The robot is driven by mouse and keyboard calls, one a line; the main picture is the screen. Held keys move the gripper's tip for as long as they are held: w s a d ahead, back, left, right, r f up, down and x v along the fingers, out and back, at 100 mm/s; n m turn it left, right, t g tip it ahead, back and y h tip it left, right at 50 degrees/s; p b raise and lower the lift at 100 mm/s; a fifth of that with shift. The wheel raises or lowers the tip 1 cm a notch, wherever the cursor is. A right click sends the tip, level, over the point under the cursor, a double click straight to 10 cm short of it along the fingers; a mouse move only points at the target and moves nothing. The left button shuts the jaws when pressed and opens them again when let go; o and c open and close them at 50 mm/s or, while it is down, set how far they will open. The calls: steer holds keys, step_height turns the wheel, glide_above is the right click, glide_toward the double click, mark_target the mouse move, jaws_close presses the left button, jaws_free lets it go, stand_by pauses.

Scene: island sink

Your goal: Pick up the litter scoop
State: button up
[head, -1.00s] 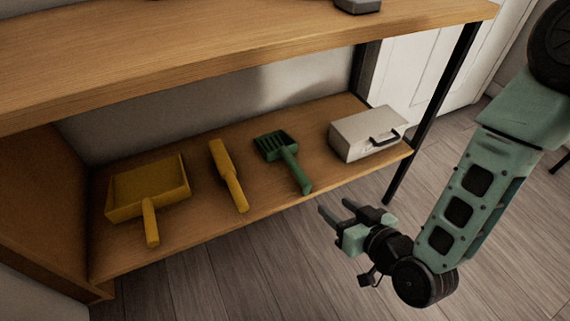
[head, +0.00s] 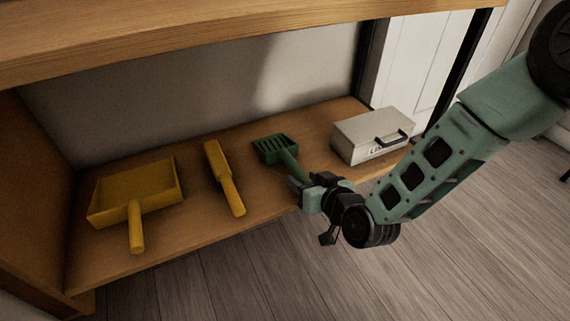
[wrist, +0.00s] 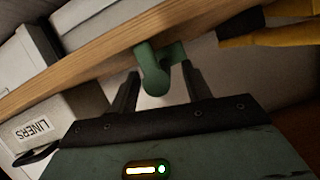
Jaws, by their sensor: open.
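The green litter scoop (head: 275,150) lies on the lower wooden shelf, its slotted head toward the back and its handle pointing to the front edge. My gripper (head: 297,188) is at the handle's front end, covering part of it in the head view. In the wrist view the rounded end of the scoop's handle (wrist: 156,80) shows between the two open fingers of my gripper (wrist: 160,82). Whether the fingers touch the handle cannot be told.
A yellow dustpan (head: 135,190) and a yellow brush (head: 224,178) lie to the left of the scoop. A pale box (head: 368,133) with a dark handle stands to the right; its label reads "LINERS" in the wrist view (wrist: 33,130). The upper shelf (head: 200,38) overhangs.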

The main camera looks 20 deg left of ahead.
mark_target(286, 159)
steer(key=shift+b+x, duration=0.35)
steer(key=shift+x, duration=0.8)
steer(key=c, duration=1)
steer(key=shift+r, duration=0.15)
